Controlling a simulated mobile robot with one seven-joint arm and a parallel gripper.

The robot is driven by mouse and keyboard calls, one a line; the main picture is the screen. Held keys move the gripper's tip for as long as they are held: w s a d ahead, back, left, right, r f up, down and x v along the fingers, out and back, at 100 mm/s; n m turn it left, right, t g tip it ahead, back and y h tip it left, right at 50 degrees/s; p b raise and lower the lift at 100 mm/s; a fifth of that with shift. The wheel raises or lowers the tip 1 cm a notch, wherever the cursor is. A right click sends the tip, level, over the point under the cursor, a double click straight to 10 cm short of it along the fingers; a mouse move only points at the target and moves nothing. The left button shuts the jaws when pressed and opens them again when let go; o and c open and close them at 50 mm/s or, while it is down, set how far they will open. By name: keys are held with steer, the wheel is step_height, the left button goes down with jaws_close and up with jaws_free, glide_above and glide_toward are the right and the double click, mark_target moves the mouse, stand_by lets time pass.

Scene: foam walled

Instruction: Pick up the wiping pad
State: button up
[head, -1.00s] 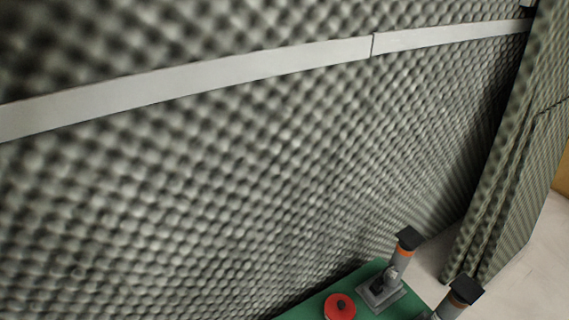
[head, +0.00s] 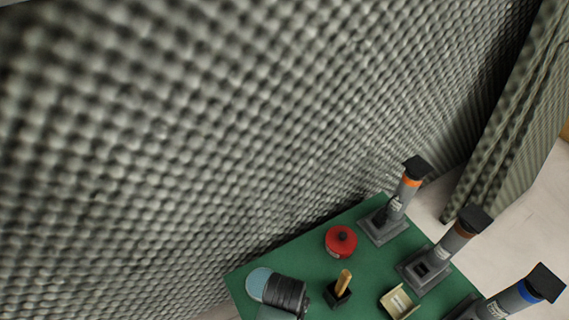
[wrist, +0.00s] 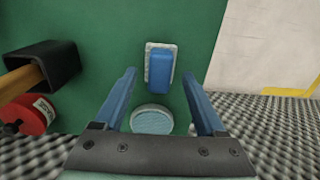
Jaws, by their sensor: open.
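In the wrist view a blue block on a pale, rough-edged base, which looks like the wiping pad (wrist: 160,67), lies on the green table top (wrist: 105,22). My gripper (wrist: 160,73) is open, its two blue fingers reaching in from the bottom of the view, one to each side of the pad's line. No contact with the pad shows, and the height of the fingers above the table is hard to judge. I cannot make out the pad in the head view.
A round pale-blue disc (wrist: 152,119) lies just below the pad. A red round object (head: 341,241), a black holder with a wooden handle (head: 340,290), a cream tray (head: 398,302) and several grey stands (head: 384,225) occupy the table. A foam wall (head: 200,150) borders it.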

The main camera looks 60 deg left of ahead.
step_height(320, 180, down, 3)
steer(key=shift+r+b, duration=0.2)
steer(key=shift+b, duration=0.25)
steer(key=shift+r, duration=0.1)
jaws_close()
step_height(320, 180, up, 10)
steer(key=p, duration=0.5)
steer(key=shift+p, duration=0.35)
